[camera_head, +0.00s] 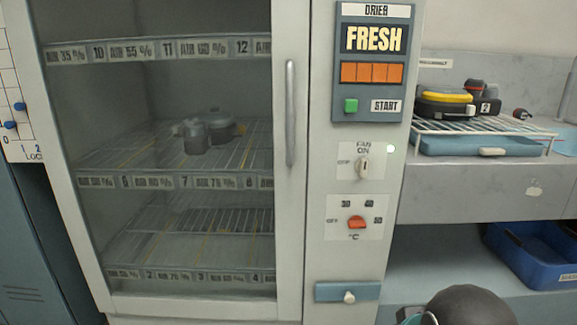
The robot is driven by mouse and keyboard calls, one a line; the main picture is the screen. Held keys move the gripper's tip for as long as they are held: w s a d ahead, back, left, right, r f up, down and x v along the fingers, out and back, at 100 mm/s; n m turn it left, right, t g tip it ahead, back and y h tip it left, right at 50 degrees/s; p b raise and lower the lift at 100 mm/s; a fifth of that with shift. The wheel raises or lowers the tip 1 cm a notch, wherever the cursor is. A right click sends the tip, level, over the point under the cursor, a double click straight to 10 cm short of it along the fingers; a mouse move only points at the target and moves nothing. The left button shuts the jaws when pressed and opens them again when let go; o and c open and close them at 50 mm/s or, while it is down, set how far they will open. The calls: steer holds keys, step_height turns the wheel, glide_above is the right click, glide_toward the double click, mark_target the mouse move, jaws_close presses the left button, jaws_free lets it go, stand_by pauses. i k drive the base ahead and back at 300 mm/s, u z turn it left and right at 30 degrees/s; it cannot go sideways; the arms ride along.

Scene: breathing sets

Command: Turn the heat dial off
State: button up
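The heat dial (357,222) is a small orange-red knob on a white plate on the drier cabinet's right-hand panel. The plate is marked "OFF" at left, "°C" below, and small number labels above and to the right. The knob looks roughly level, but which mark it points to is too small to tell. A dark rounded part of my arm (467,306) shows at the bottom edge, below and right of the dial and apart from it. My gripper's fingers are not in view.
Higher is the "FRESH" display (373,38). Left is the glass door's handle (290,113); below is a blue drawer (347,292). Right are a rack (485,127) and blue bin (535,255).

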mark_target(355, 221)
steer(key=u, duration=1.3)
steer(key=k, duration=1)
steer(key=z, duration=1.7)
steer(key=i, duration=0.5)
steer(key=z, duration=0.05)
